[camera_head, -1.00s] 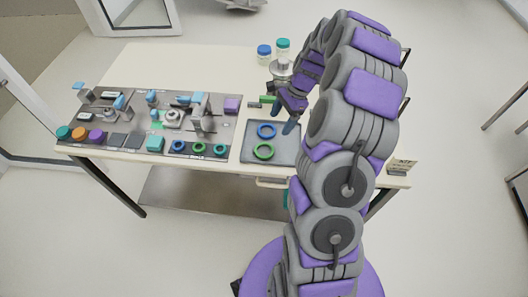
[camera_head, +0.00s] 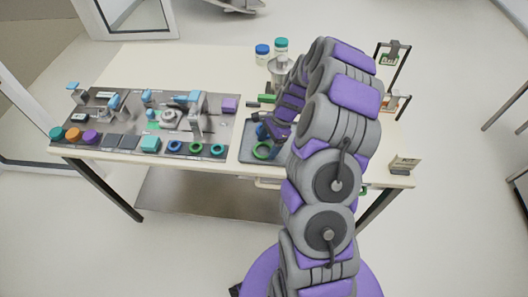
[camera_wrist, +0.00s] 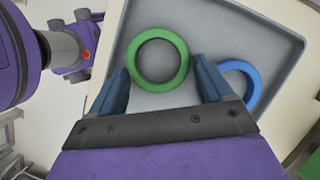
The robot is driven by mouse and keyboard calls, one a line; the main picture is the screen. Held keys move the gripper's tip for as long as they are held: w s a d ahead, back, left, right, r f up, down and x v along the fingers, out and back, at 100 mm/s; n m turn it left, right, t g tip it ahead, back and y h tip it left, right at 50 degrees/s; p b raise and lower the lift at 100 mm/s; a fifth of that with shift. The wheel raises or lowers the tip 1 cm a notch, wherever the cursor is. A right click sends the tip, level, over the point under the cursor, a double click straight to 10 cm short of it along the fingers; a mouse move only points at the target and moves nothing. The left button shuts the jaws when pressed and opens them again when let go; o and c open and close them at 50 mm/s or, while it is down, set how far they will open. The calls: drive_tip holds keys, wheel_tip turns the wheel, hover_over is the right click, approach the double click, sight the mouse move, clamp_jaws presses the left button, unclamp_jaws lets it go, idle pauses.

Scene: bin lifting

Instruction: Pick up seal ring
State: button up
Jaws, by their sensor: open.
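A green seal ring (camera_head: 262,151) lies in the grey tray (camera_head: 246,154) on the table. In the wrist view the green ring (camera_wrist: 178,81) sits ahead of and between the two blue fingertips of my gripper (camera_wrist: 157,72), which is open and empty. A blue seal ring (camera_wrist: 252,76) lies in the tray to the right, partly hidden behind the right finger. In the head view my gripper (camera_head: 265,131) is over the tray, above the blue ring, which is mostly hidden there. The gap between the fingers and the tray floor is hard to judge.
A metal board (camera_head: 133,113) at left holds fixtures, coloured knobs and a row of small rings (camera_head: 196,147). Jars (camera_head: 281,46) stand behind the tray. A small sign block (camera_head: 405,164) is at the right table edge. The back left tabletop is clear.

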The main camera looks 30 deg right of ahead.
drive_tip(key=shift+a+f, duration=0.15)
drive_tip(key=shift+a, duration=0.2)
drive_tip(key=shift+d, duration=0.15)
drive_tip(key=c, duration=0.7)
